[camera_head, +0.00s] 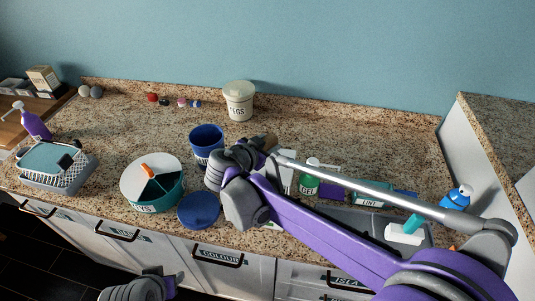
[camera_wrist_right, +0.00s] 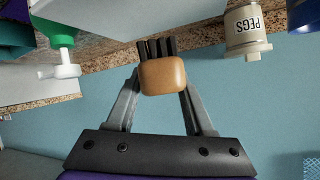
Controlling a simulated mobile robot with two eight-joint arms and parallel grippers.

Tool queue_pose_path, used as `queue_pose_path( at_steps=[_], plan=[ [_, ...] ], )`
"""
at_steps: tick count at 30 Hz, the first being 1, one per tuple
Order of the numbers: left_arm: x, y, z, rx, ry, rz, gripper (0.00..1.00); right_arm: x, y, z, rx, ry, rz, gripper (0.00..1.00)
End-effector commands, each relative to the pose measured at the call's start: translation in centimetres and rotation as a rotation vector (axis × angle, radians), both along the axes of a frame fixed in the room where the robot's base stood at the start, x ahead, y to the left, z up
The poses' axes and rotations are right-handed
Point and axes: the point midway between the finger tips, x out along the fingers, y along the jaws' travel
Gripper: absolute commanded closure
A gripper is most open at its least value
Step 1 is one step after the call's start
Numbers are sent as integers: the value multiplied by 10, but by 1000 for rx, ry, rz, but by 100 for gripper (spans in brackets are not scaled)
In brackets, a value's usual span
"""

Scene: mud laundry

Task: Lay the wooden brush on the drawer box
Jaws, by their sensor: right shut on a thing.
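The wooden brush has a tan, rounded wooden body (camera_wrist_right: 164,77) and dark bristles in the right wrist view. My right gripper (camera_wrist_right: 163,90) is shut on its body, with one finger on each side. In the head view my right gripper (camera_head: 258,148) is over the middle of the counter, and only a bit of brown shows there. A white box-like thing (camera_head: 286,178), which may be the drawer box, is partly hidden behind my right arm. My left gripper (camera_head: 142,288) is at the bottom edge, low in front of the cabinets; its fingers are not clear.
A blue cup (camera_head: 206,138) stands just left of my right gripper, and a pegs tub (camera_head: 239,100) stands behind. A green gel bottle (camera_head: 308,184) and lint box (camera_head: 372,199) are to the right. A round teal container (camera_head: 166,194) and blue lid (camera_head: 198,210) are left.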

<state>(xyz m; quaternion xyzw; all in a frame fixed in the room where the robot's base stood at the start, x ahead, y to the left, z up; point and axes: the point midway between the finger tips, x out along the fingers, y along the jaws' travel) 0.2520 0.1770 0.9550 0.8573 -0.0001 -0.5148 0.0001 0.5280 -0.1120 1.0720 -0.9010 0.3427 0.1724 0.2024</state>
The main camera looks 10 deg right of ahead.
Motion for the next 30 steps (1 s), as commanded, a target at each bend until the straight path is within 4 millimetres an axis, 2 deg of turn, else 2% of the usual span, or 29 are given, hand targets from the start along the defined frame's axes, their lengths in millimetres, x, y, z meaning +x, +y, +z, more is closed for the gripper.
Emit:
queue_pose_path(
  at_steps=[9, 19, 20, 24, 25, 30],
  plan=[
    [-2, 0, -6, 0, 4, 0, 50, 0, 0, -37, 0, 0, 0, 100],
    [-2, 0, -6, 0, 5, 0, 50, 0, 0, -40, 0, 0, 0, 100],
    [-2, 0, -7, 0, 5, 0, 50, 0, 0, -41, 0, 0, 0, 46],
    [-2, 0, -6, 0, 4, 0, 50, 0, 0, -40, 0, 0, 0, 20],
    [-2, 0, -6, 0, 4, 0, 50, 0, 0, -40, 0, 0, 0, 17],
    [-2, 0, -6, 0, 4, 0, 50, 0, 0, -39, 0, 0, 0, 17]
  ],
)
